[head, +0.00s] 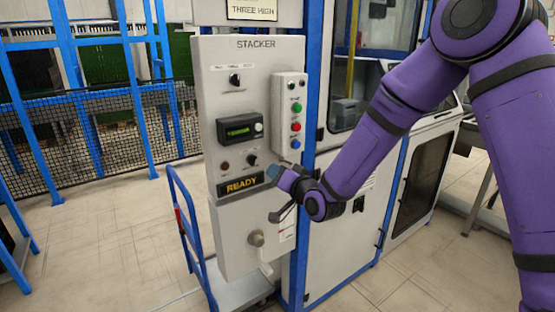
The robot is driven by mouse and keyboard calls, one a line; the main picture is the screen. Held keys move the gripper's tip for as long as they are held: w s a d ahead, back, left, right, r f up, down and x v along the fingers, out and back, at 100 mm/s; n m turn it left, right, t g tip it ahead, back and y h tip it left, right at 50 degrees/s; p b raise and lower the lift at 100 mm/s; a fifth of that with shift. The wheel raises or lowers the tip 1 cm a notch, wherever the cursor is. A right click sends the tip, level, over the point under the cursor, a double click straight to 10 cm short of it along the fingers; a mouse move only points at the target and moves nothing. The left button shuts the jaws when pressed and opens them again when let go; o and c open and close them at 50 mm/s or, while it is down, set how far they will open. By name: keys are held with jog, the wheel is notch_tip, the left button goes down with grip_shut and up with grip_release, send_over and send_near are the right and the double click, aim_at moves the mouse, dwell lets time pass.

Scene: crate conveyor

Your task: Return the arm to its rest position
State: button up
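My purple arm comes in from the right in the head view and reaches across to the stacker panel. My gripper (277,192) is at the arm's end, in front of the lower right part of the panel, just right of the lit READY display (241,185). The grey STACKER panel (222,100) carries knobs, a small screen (240,128) and a side box (291,110) with green, red and blue buttons.
A blue upright post (311,80) and a white machine cabinet (343,245) stand right of the panel. A blue-framed cart (190,235) stands at its lower left.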

jog(key=s+d+r+n+g+h, duration=0.15)
jog(key=s+d+r+h, duration=0.25)
jog(key=s+d+r, duration=0.4)
jog(key=s+d+r+n+g+h, duration=0.1)
jog(key=s+d+r+g+h, duration=0.25)
jog(key=d+r, duration=0.45)
jog(key=s+d+g, duration=0.1)
jog(key=s+d, duration=0.3)
jog(key=s, duration=0.4)
jog(key=s+d+m+g+h, duration=0.1)
jog(key=s+d+g, duration=0.1)
jog(key=s+d, duration=0.3)
jog(key=s+d+r+g+h, duration=0.1)
jog(key=s+d, duration=0.3)
jog(key=s, duration=0.9)
jog(key=shift+s+d+m, duration=0.15)
jog(key=shift+d+m, duration=0.2)
jog(key=shift+d, duration=0.05)
jog(key=shift+r, duration=0.1)
